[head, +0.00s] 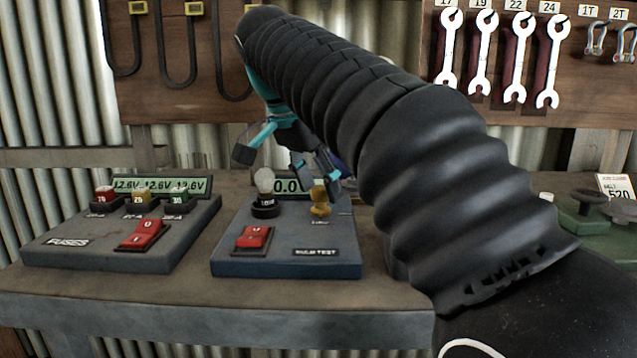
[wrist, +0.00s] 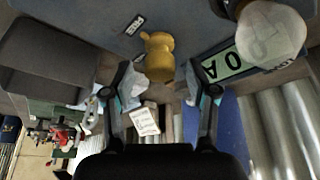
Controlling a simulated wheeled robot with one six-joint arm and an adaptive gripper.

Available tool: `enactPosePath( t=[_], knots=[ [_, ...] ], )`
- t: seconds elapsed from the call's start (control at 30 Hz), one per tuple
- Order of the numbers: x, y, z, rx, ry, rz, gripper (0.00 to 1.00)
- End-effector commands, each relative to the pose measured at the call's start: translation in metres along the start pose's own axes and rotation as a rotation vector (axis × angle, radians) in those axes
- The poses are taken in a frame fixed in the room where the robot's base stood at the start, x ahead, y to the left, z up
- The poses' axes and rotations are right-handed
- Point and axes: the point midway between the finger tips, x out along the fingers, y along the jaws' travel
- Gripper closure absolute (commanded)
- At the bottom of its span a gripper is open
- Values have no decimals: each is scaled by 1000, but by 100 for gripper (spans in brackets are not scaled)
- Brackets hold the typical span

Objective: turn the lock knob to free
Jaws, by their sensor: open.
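The yellow knob (head: 320,203), which looks like the lock knob, stands on the right side of the blue bulb test panel (head: 290,265). In the wrist view the yellow knob (wrist: 159,57) lies just beyond and between the fingertips. My gripper (head: 288,170) is open above the panel's back part, with one finger near the knob and the other to the left of the bulb. The wrist view shows my gripper (wrist: 160,91) with its fingers apart and nothing between them.
A glass bulb (head: 265,183) in a black socket stands left of the knob, near a display (head: 287,186). A red rocker switch (head: 253,238) is at the panel's front. A fuse panel (head: 110,245) stands left. My arm hides the bench to the right.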

Motion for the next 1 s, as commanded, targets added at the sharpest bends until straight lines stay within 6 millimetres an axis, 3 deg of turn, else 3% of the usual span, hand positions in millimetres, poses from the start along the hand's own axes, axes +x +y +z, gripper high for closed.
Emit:
enactPosePath(
  t=[0.3,0.7,1.0],
  knots=[
    [-31,-1,2,-1,1,-2,42],
    [-59,-1,74,-6,0,-2,42],
    [-72,0,107,-1,0,-1,42]
  ],
)
